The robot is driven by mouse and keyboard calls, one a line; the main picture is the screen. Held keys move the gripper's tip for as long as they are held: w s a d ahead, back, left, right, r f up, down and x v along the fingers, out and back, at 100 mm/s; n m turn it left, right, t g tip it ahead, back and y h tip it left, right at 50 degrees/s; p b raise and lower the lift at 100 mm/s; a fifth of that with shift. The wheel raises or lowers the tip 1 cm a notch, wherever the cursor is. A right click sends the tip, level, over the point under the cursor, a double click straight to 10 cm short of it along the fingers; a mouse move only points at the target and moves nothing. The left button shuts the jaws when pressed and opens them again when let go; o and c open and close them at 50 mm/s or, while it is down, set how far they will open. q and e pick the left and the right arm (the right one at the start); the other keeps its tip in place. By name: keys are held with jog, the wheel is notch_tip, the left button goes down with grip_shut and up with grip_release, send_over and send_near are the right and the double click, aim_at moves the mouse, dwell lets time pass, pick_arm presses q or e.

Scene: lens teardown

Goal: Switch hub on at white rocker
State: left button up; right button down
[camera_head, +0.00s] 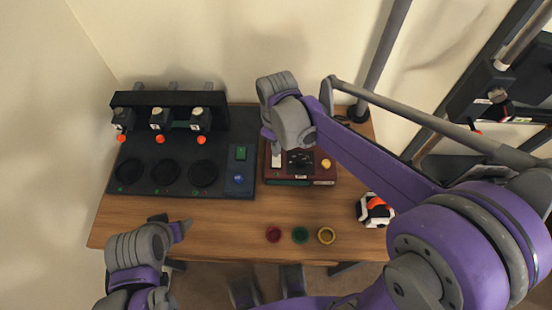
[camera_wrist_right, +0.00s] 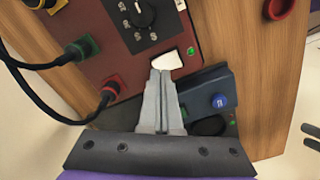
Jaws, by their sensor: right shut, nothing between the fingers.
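The hub is a dark red box (camera_head: 300,174) on the table, right of the dark station. Its white rocker (camera_head: 277,158) is at the box's left side, and it also shows in the wrist view (camera_wrist_right: 168,61). My right gripper (camera_wrist_right: 163,76) is shut and empty, with its fingertips at the rocker's edge, touching or very close. A small green light (camera_wrist_right: 190,50) shows beside the rocker. I cannot tell which way the rocker is tipped.
The dark station (camera_head: 145,183) with round wells, a green button and a blue button (camera_wrist_right: 220,101) adjoins the hub. Plugs with black cables (camera_wrist_right: 108,92) stand at the hub's far side. Red, green and yellow rings (camera_head: 300,235) and an orange-white object (camera_head: 375,210) are on the table.

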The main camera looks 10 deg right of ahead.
pick_arm(q)
jog(key=shift+s+f+b, duration=0.15)
jog(key=shift+f+b, duration=0.55)
jog(key=shift+f, duration=0.05)
pick_arm(e)
jog(key=shift+f, duration=1)
pick_arm(q)
jog(key=r+p, duration=0.2)
jog(key=w+r+p, duration=0.1)
jog(key=r+p, duration=0.1)
jog(key=r, duration=0.1)
jog(key=shift+w+r, duration=0.2)
pick_arm(e)
notch_tip(320, 180, up, 7)
dwell(0.4)
dwell(0.3)
jog(key=s+d+m+t, duration=0.2)
jog(key=s+d+m, duration=0.1)
jog(key=s, duration=0.4)
jog(key=s+d+m+t, duration=0.3)
jog(key=s+m, duration=0.2)
jog(key=s, duration=0.2)
jog(key=shift+d+f+m, duration=0.3)
jog(key=shift+f+m, duration=0.1)
jog(key=shift+f, duration=0.05)
